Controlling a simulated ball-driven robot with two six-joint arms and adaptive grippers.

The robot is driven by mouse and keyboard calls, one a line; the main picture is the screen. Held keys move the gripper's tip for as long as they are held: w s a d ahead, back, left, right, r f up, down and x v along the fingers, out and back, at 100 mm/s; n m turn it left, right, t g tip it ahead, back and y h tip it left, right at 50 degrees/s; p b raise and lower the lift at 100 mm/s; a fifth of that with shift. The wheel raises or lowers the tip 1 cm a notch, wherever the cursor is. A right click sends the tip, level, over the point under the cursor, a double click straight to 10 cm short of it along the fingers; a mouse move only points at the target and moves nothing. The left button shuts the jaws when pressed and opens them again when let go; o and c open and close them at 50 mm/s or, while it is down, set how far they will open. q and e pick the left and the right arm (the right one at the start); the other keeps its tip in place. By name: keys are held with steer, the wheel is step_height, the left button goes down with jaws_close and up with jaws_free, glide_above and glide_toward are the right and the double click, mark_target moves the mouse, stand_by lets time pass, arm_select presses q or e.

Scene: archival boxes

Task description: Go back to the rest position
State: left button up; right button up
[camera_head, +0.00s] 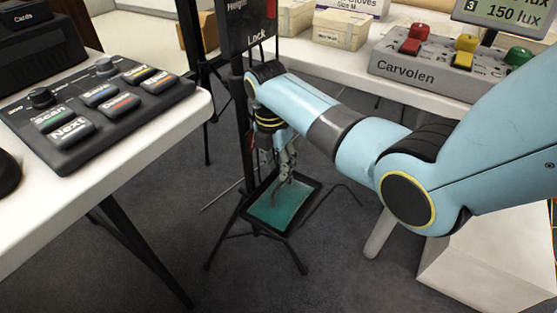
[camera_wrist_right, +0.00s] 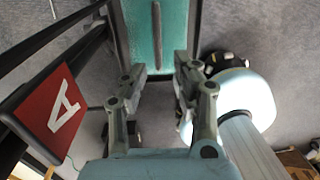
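My right gripper (camera_head: 285,175) hangs at the end of the light-blue arm, pointing down over a small stand with a teal top (camera_head: 277,218). In the right wrist view its two grey fingers (camera_wrist_right: 160,70) are spread apart with nothing visible between them. The teal surface (camera_wrist_right: 173,15) lies beyond the fingertips, with a thin dark line or rod along its middle; I cannot tell which. Whether the fingers touch the surface is unclear. My left gripper is not in view.
A white table with a button panel (camera_head: 95,105) is at left. A black post with a Lock sign (camera_head: 250,25) stands close behind the gripper. At the back right, a table holds boxes (camera_head: 341,28) and a Carvolen button box (camera_head: 430,75). Grey floor (camera_head: 330,260) is open in front.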

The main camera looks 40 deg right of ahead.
stand_by(0.4)
steer(key=shift+s+f, duration=0.15)
steer(key=shift+s, duration=0.15)
steer(key=s+f+m+p, duration=0.2)
steer(key=s+f+m, duration=0.4)
steer(key=s, duration=1)
steer(key=s+d+f+m+p, duration=0.1)
steer(key=s+f+m+p, duration=0.2)
steer(key=s+f+m, duration=0.4)
steer(key=s+f+m+t+p, duration=0.1)
steer(key=s+f+m+p, duration=0.2)
steer(key=s, duration=2.3)
step_height(320, 180, down, 4)
steer(key=m, duration=0.6)
steer(key=shift+d+r, duration=0.2)
steer(key=shift+s, duration=0.1)
